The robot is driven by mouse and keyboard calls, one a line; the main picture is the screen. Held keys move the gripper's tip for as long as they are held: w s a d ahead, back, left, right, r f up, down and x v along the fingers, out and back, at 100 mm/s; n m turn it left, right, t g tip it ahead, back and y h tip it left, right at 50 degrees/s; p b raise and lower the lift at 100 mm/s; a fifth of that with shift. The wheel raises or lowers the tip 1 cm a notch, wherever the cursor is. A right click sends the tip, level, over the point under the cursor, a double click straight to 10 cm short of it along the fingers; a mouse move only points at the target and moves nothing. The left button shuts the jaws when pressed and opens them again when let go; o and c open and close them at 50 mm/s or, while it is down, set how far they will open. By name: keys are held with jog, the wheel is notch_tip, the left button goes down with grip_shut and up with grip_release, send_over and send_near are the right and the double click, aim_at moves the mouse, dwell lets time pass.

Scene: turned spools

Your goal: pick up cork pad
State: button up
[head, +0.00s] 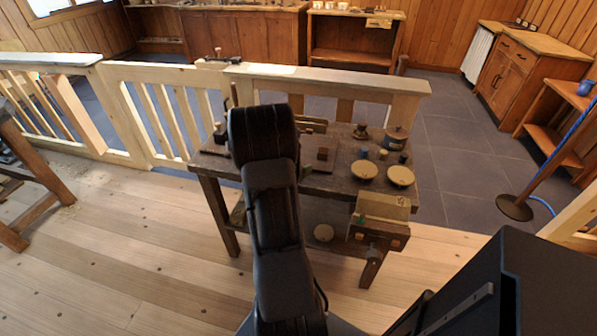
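A small workbench (335,187) stands in front of me in the head view. Two flat, round, tan discs lie side by side near its right front, a left disc (364,170) and a right disc (401,177). They look like cork, but I cannot tell which of them, if either, is the cork pad. My gripper cannot be made out.
The plank floor (150,240) at left is mostly clear.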

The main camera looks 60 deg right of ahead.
jog(key=shift+c, duration=0.4)
jog(key=c, duration=0.9)
jog(key=shift+r, duration=0.1)
